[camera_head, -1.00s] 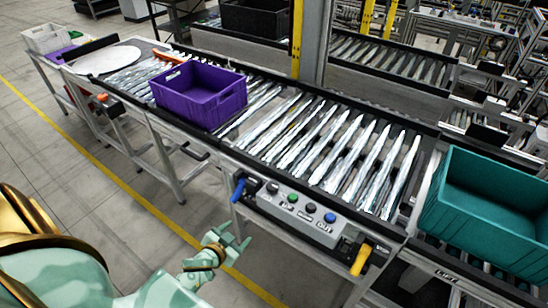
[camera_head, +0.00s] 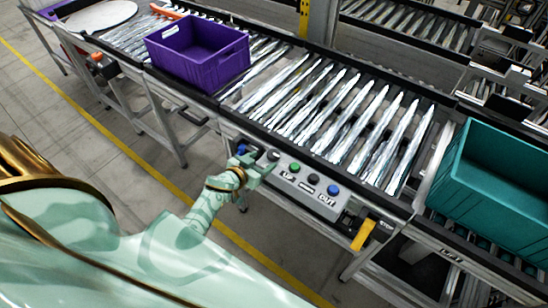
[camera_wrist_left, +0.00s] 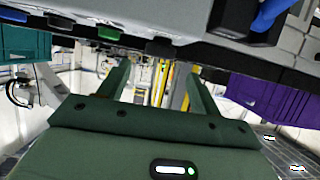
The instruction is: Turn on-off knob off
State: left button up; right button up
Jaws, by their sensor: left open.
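A grey control box (camera_head: 315,192) is fixed to the conveyor's front rail. A dark knob (camera_head: 273,156) stands at its left end, beside green, dark and blue buttons. My left gripper (camera_head: 262,167) is open and empty at the box's left end, close to the knob. In the left wrist view, the open fingers (camera_wrist_left: 157,78) point toward the box, which appears inverted. The knob (camera_wrist_left: 160,47) shows there just past the fingertips, in line with the gap between them. I cannot tell whether they touch it. My right gripper is not in view.
A blue handle (camera_head: 242,151) sits just left of the box, and a yellow one (camera_head: 363,236) at its right. A purple crate (camera_head: 190,68) rests on the rollers. A teal crate (camera_head: 478,190) stands at the right. The floor in front is clear.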

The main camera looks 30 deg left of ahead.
aim_at(272, 155)
pick_arm(q)
jog(key=b+x, duration=0.3)
jog(key=x, duration=0.3)
jog(key=shift+w+d+f+b, duration=0.1)
jog(key=shift+w+f+b, duration=0.2)
jog(key=shift+w+f, duration=0.1)
jog(key=shift+w, duration=0.35)
jog(key=c, duration=1)
jog(key=shift+o, duration=0.2)
